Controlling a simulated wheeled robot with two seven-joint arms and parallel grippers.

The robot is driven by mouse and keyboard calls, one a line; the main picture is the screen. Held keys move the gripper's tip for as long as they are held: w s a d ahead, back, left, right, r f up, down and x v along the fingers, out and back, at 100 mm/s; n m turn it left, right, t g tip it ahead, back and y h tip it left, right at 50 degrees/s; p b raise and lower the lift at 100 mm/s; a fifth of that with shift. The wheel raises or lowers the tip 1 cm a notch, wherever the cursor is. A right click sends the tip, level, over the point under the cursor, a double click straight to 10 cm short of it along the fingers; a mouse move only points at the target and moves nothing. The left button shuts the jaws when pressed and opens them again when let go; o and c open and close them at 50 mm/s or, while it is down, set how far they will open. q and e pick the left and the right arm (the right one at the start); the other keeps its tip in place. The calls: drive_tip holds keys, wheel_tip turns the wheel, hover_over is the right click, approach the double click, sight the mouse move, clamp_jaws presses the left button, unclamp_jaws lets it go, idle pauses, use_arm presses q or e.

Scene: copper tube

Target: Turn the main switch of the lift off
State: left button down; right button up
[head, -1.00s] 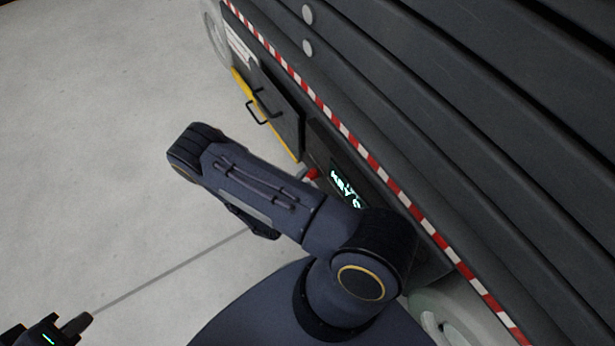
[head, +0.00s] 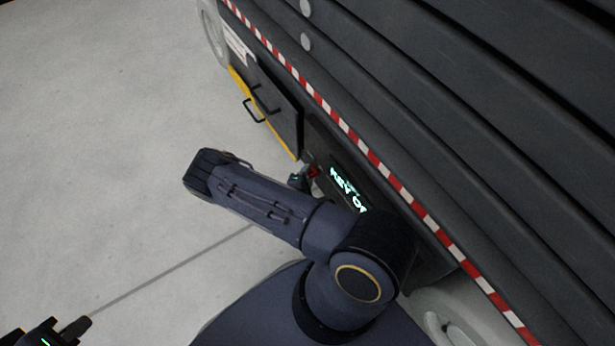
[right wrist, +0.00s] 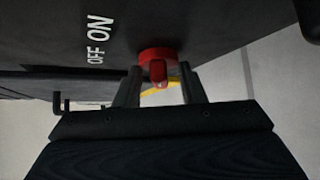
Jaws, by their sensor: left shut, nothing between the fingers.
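In the head view my right forearm hides most of that gripper. My left gripper (head: 75,328) is shut and empty at the lower left, far from the switch.
The lift's dark ribbed side (head: 440,110) with a red-and-white striped edge (head: 350,132) fills the right. A dark box (head: 270,103) with black handles and yellow trim juts out beyond the switch. The grey floor (head: 110,130) at left is clear.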

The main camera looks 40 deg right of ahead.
clamp_jaws()
